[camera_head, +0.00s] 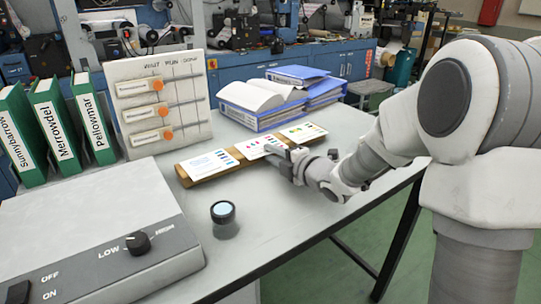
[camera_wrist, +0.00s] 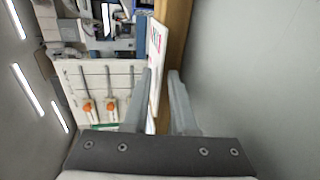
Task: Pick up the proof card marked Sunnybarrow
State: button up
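Three white proof cards lean in a row on a wooden rack (camera_head: 186,178): a left card (camera_head: 208,164), a middle card (camera_head: 255,149) and a right card (camera_head: 304,131). Their names are too small to read, so I cannot tell which is marked Sunnybarrow. My gripper (camera_head: 275,155) is at the middle card, covering its lower right. In the wrist view my gripper (camera_wrist: 160,73) has its fingers apart, with a card (camera_wrist: 155,65) seen nearly edge-on between them. A gap shows beside the right finger; contact at the left finger is unclear.
Binders labelled Sunnybarrow (camera_head: 20,135), Merrowdel (camera_head: 55,125) and Pellowmar (camera_head: 92,118) stand at the left. A panel with orange knobs (camera_head: 155,95) and blue binders (camera_head: 265,105) are behind the rack.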

jog(key=shift+c, duration=0.3)
grip_shut()
dwell(0.3)
jog(key=shift+r+p, duration=0.85)
jog(key=shift+r, duration=0.45)
jog(key=shift+f, duration=0.1)
jog(key=r+p+v, duration=0.2)
jog(key=p+v, duration=0.1)
jog(key=v, duration=1.1)
jog(key=shift+r+p, duration=0.2)
jog(key=shift+p, duration=0.15)
